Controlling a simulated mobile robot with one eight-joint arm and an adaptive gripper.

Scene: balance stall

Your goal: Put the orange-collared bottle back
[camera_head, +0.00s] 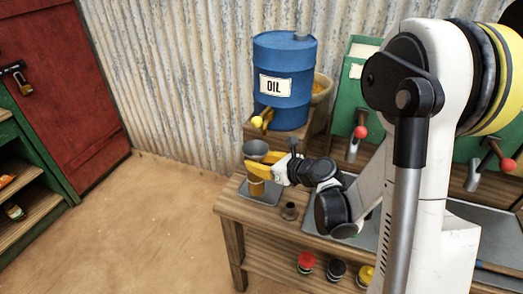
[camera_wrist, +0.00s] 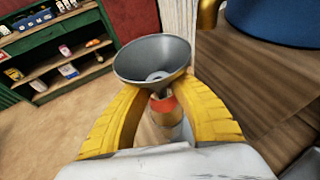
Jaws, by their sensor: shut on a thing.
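The orange-collared bottle (camera_wrist: 163,104) is between the yellow fingers of my gripper (camera_wrist: 164,112) in the wrist view, which are shut on it near the collar. A grey funnel (camera_wrist: 152,62) sits above the bottle's neck and hides its top. In the head view the bottle (camera_head: 256,187) shows below my gripper (camera_head: 258,171), upright over a grey plate (camera_head: 270,197) at the bench's left end. I cannot tell whether its base touches the plate. The funnel (camera_head: 256,148) is above the fingers.
A blue oil drum (camera_head: 285,85) with a brass tap stands on a wooden stand behind the bench (camera_head: 233,213). A small brown cup-like piece (camera_head: 289,211) is right of the plate. Red-topped (camera_head: 305,261), black-topped (camera_head: 336,270) and yellow-topped (camera_head: 366,275) containers stand on the lower shelf.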

